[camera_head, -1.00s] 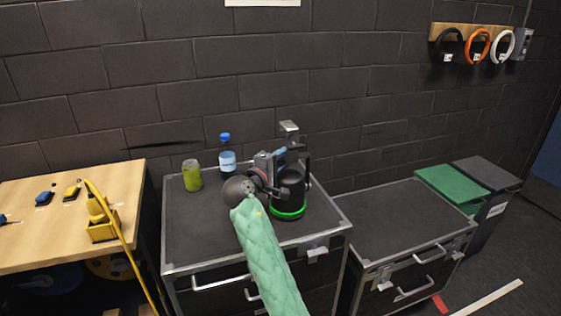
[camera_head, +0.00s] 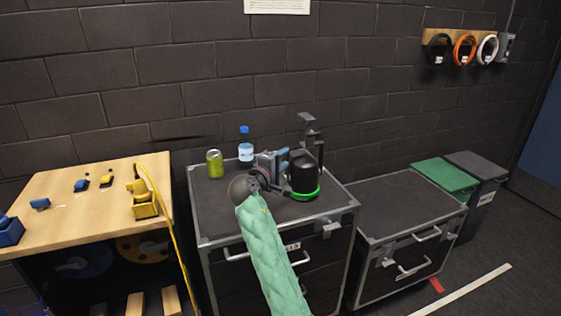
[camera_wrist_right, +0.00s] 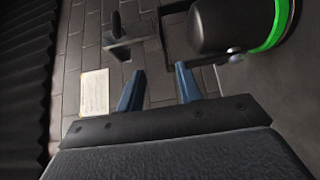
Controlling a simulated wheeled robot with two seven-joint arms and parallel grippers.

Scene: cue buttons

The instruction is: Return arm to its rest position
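My right arm, in a green quilted sleeve (camera_head: 265,245), reaches up from the bottom of the head view over the left black cabinet. Its gripper (camera_head: 284,155) is beside a black dome-shaped device (camera_head: 304,172) with a glowing green ring at its base. In the right wrist view the two blue fingers (camera_wrist_right: 160,72) stand apart with nothing between them. The black device (camera_wrist_right: 222,25) is to their upper right there, apart from the fingers. My left gripper is not in view.
A green can (camera_head: 214,164) and a blue-capped bottle (camera_head: 245,150) stand on the left cabinet (camera_head: 215,215). A wooden table (camera_head: 75,225) with a yellow device (camera_head: 143,203) is at left. The right cabinet's top (camera_head: 400,210) is clear. A brick wall rises behind.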

